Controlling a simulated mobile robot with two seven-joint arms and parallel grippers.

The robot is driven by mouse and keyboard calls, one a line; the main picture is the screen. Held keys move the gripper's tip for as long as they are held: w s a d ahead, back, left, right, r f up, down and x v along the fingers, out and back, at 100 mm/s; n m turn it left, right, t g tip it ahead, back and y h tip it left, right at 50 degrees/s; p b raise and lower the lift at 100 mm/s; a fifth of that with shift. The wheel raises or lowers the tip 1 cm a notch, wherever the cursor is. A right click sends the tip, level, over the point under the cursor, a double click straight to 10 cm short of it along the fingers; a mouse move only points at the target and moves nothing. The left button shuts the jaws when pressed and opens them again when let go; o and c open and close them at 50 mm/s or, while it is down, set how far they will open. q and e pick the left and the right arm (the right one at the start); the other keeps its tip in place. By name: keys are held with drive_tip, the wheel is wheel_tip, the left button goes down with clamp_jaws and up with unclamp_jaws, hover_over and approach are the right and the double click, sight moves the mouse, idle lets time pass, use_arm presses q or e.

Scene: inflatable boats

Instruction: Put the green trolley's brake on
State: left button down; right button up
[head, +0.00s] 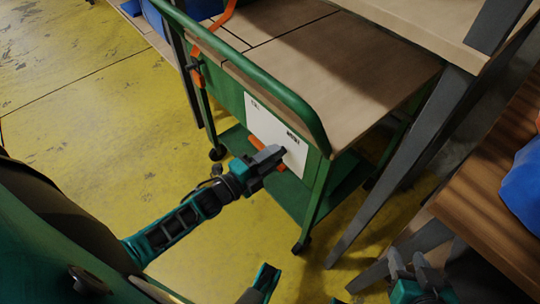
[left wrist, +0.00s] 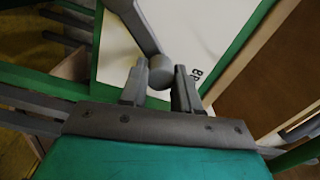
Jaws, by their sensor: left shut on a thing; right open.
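The green trolley (head: 318,185) stands upright on the yellow floor, with a brown top, a white panel (head: 262,118) on its near end and small castors below. My left gripper (head: 277,152) is at this panel. In the left wrist view, its fingers (left wrist: 160,88) are shut on the round end of a grey lever (left wrist: 140,28), which runs up the picture in front of the panel. The fingers hide part of the lever. Orange pieces (head: 252,139) show beside the gripper in the head view. My right gripper (head: 410,264) is open and empty at the lower right.
A grey-legged table (head: 400,165) stands close to the trolley's right. A brown wooden surface (head: 490,185) with a blue object (head: 522,182) lies at the right edge. Another orange part (head: 196,66) is on the trolley's left side. The yellow floor (head: 90,110) at left is clear.

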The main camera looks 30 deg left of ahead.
use_arm(q)
drive_tip(key=shift+d, duration=0.1)
drive_tip(key=c, duration=0.8)
unclamp_jaws()
drive_tip(key=shift+s, duration=0.1)
drive_tip(key=p+v, duration=0.1)
drive_tip(key=v, duration=1.1)
drive_tip(key=shift+s+a+p, duration=0.25)
drive_tip(key=shift+s+p, duration=0.05)
drive_tip(key=shift+p, duration=0.05)
drive_tip(key=shift+s, duration=0.1)
